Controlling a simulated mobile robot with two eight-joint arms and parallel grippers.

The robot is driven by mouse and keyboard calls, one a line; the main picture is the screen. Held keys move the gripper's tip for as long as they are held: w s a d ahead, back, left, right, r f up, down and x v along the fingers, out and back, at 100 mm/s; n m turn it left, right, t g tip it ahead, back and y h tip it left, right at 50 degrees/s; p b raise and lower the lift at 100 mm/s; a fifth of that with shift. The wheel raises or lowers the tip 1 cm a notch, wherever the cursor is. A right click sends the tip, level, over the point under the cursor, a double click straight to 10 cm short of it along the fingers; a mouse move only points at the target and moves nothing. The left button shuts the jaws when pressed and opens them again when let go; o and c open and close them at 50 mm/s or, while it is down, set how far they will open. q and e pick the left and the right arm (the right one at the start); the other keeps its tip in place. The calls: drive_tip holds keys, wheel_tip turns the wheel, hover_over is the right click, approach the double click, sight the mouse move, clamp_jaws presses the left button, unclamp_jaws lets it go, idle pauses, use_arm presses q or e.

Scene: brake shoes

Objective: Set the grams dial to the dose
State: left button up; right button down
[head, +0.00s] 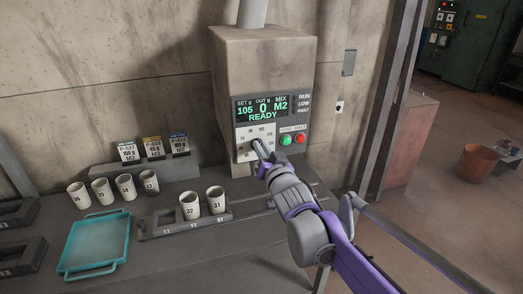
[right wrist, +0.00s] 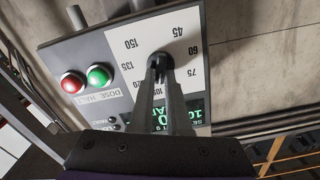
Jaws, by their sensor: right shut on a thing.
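The grams dial is a dark round knob (right wrist: 160,61) on a white scale plate (head: 243,133) on the front of the grey dosing machine (head: 262,70). The scale runs from 45 to 150. My right gripper (head: 258,147) is shut on the knob; its fingers also show closed around it in the right wrist view (right wrist: 160,76). They hide part of the knob and scale, so I cannot tell its pointer. The display (head: 262,108) reads SET 105 g, OUT 0 g, MIX M2, READY. Three small dose cards (head: 152,147) stand left of the machine; their print is hard to read. My left gripper is out of view.
A green button (head: 285,139) and a red button (head: 300,138) sit right of the dial. Several white numbered cups (head: 125,187) stand on the bench, two in a dark rack (head: 160,232). A teal tray (head: 96,241) lies at front left.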

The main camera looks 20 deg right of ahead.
idle(0.4)
drive_tip(key=c, duration=0.9)
unclamp_jaws()
drive_tip(key=shift+s, duration=0.1)
drive_tip(key=s, duration=1)
drive_tip(key=shift+s+d+b, duration=0.2)
drive_tip(key=shift+s+b, duration=0.1)
drive_tip(key=s+f+n+g+p, duration=0.1)
drive_tip(key=s+f+g, duration=0.3)
drive_tip(key=s+f, duration=0.4)
drive_tip(key=s+f+n+g+p, duration=0.1)
drive_tip(key=s+f+g, duration=0.3)
drive_tip(key=s+f, duration=0.4)
drive_tip(key=s+f+n+g+p, duration=0.1)
drive_tip(key=s+f+g, duration=0.3)
drive_tip(key=s+f, duration=0.4)
drive_tip(key=shift+s+a+f+g+h, duration=0.1)
drive_tip(key=shift+a+f+g+h, duration=0.25)
drive_tip(key=shift+f, duration=0.1)
